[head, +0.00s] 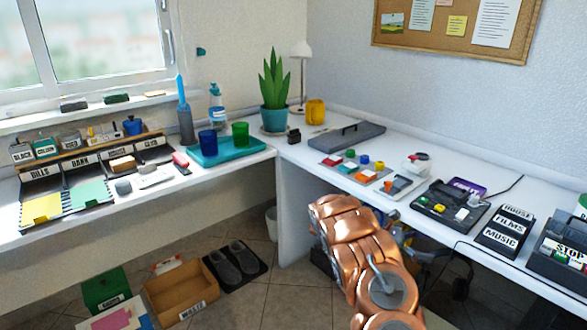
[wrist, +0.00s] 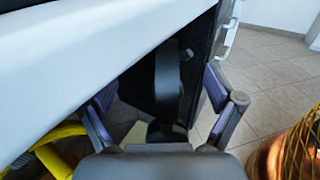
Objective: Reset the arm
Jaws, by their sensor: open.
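My copper-coloured arm (head: 352,245) rises in front of the right-hand desk in the head view, bent, with its links overlapping the desk's front edge. In the wrist view my gripper (wrist: 160,92) is open, its two fingers spread wide at left and right with nothing held between them. The white desk edge (wrist: 90,65) runs close beside the left finger. Dark shapes and a strip of floor lie beyond the fingers. The gripper cannot be made out clearly in the head view, as the arm largely hides that area.
The right desk carries a grey case (head: 347,137), a black tray with coloured pieces (head: 450,207) and a labelled rack (head: 505,232). On the floor are an open cardboard box (head: 182,290), a green box (head: 106,288) and slippers on a dark mat (head: 235,264). Tiled floor is free beside them.

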